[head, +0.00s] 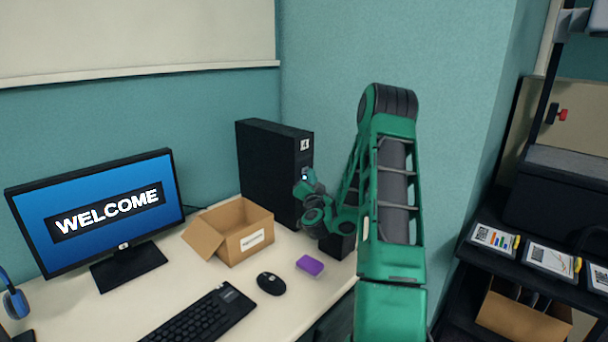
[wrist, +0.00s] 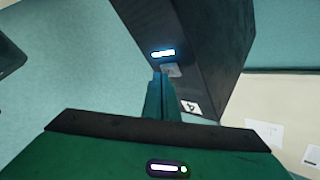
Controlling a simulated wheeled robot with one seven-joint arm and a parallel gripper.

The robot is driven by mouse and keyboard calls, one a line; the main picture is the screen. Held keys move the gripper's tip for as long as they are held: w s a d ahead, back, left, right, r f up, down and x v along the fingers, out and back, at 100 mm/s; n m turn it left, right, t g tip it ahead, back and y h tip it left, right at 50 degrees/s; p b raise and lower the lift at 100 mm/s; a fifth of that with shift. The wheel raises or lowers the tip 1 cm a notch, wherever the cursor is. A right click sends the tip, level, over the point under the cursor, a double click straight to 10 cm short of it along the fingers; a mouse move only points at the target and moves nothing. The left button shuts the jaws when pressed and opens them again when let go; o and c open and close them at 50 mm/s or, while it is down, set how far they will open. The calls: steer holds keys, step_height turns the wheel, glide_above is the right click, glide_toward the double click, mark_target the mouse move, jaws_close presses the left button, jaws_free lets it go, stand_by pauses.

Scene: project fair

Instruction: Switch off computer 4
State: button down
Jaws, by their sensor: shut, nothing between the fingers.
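Computer 4 is a black tower (head: 265,165) standing upright at the back of the desk, with a white label reading 4 on its front. In the wrist view its front (wrist: 200,60) shows a lit white-blue strip (wrist: 163,53), a small grey square (wrist: 171,70) below it and the 4 label (wrist: 190,107). A monitor (head: 105,210), also labelled, shows WELCOME. My gripper (head: 307,182) is at the tower's front. In the wrist view its shut, empty fingers (wrist: 158,75) end right by the grey square; I cannot tell whether they touch it.
An open cardboard box (head: 245,242) stands left of my gripper. A purple block (head: 310,265), a mouse (head: 271,283) and a keyboard (head: 198,318) lie on the desk (head: 165,280). A dark shelf with framed cards (head: 550,257) stands at the right.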

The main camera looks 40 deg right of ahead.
steer(key=shift+w, duration=0.25)
stand_by(0.4)
steer(key=shift+s+a, duration=0.1)
steer(key=shift+s, duration=0.7)
steer(key=s, duration=0.6)
steer(key=shift+d, duration=0.3)
stand_by(0.6)
